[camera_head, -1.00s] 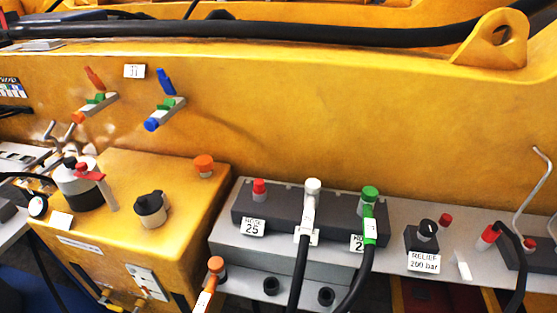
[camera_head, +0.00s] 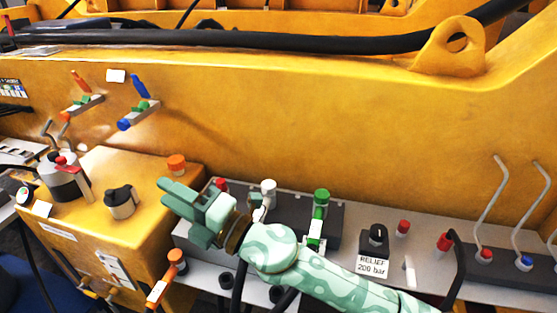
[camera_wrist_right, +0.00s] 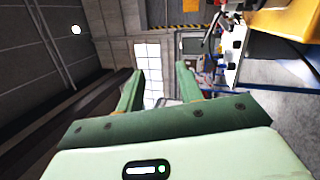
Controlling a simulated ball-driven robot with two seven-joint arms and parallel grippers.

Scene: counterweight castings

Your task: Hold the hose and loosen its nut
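Two hoses run up to the dark block on the grey shelf. One has a white nut (camera_head: 268,187) and a black hose (camera_head: 239,285); the other has a green nut (camera_head: 321,197) with a green and white collar (camera_head: 316,235). My right gripper (camera_head: 170,193) is above the block's left end, pointing left, apart from both nuts. It is open and empty, as the right wrist view (camera_wrist_right: 157,80) also shows. My right arm hides the block's front, its labels and parts of both hoses. My left gripper is not in view.
A yellow box (camera_head: 120,175) with a black knob (camera_head: 120,201) and an orange cap (camera_head: 176,164) stands left. An orange-nut hose (camera_head: 175,258) hangs by the shelf's left end. A relief valve block (camera_head: 374,243) and bent rods (camera_head: 488,205) are right. A yellow wall (camera_head: 300,125) rises behind.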

